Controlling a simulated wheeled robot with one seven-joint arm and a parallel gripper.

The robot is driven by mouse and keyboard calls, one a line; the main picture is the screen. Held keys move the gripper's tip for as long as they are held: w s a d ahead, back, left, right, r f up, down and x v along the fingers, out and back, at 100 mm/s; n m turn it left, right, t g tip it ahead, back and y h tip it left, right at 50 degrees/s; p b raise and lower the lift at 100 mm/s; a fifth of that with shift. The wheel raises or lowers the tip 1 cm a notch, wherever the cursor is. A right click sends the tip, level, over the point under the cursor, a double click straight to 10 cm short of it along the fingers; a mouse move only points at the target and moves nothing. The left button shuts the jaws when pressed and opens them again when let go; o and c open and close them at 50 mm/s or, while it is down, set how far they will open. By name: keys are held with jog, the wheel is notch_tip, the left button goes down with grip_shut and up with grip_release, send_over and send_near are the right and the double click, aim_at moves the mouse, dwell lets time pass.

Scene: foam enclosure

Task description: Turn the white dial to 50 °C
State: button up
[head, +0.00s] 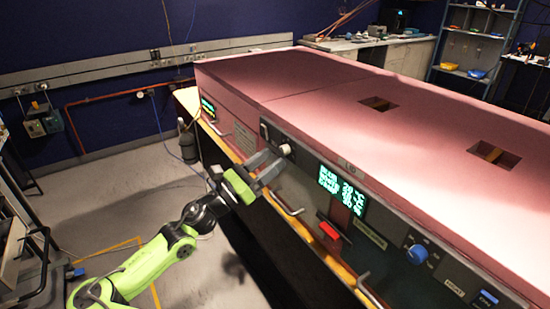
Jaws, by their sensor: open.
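The white dial (285,149) is a small round knob on the dark strip at the upper left of the pink enclosure's front. Its pointer and scale are too small to read. My gripper (276,160) is open, its two grey fingers pointing at the panel just below and left of the dial. The fingertips look close to the dial, but I cannot tell whether they touch it. A display (342,190) with green text sits to the right; its top line seems to read 20 °C, not clearly.
Metal handles (286,205) stick out below. The floor (110,190) at left is mostly clear.

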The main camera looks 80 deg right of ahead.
aim_at(285, 150)
jog(key=x, duration=0.2)
jog(key=shift+s+d, duration=0.1)
jog(key=shift+d, duration=0.15)
grip_shut()
